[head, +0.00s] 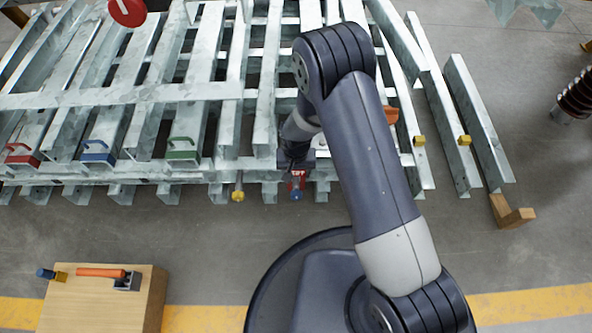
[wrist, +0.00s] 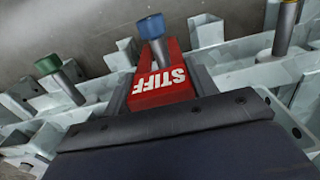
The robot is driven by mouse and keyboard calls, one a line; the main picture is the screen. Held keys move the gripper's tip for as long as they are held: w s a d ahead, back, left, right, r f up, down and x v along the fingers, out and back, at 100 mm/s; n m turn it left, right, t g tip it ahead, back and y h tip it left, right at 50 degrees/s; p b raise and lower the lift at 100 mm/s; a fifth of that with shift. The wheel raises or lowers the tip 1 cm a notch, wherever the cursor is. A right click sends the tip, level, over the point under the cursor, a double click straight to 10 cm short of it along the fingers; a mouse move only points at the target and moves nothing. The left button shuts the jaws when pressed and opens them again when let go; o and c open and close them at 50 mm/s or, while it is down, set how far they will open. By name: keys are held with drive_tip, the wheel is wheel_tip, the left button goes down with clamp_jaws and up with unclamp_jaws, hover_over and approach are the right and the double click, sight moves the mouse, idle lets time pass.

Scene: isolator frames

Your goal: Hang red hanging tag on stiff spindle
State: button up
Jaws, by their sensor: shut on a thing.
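A red tag (wrist: 146,97) with white "STIFF" lettering lies between the dark fingers of my gripper (wrist: 162,84), which is shut on it. In the head view the red tag (head: 299,176) shows small below my gripper (head: 296,164), partly covered by it. A blue-capped spindle (wrist: 153,27) stands at the far end of the tag, its grey rod meeting the red face in the picture. I cannot tell whether the rod passes through the tag or is only close to it. The blue cap (head: 296,193) also shows in the head view.
A yellow-capped spindle (head: 238,194) stands left of the blue one; a green-capped one (wrist: 47,65) shows in the wrist view. Galvanised frames (head: 150,95) fill the back. Red, blue and green handles (head: 184,154) line their front. A wooden block (head: 100,300) stands front left.

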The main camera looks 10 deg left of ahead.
sight(296, 183)
drive_tip(key=shift+f+b, duration=0.65)
drive_tip(key=shift+f, duration=2.2)
drive_tip(key=o, duration=1.1)
wheel_tip(296, 183, up, 11)
drive_tip(key=p, duration=0.5)
drive_tip(key=shift+f, duration=0.1)
drive_tip(key=shift+f+b, duration=2.5)
drive_tip(key=shift+f, duration=2.3)
drive_tip(key=shift+f, duration=0.1)
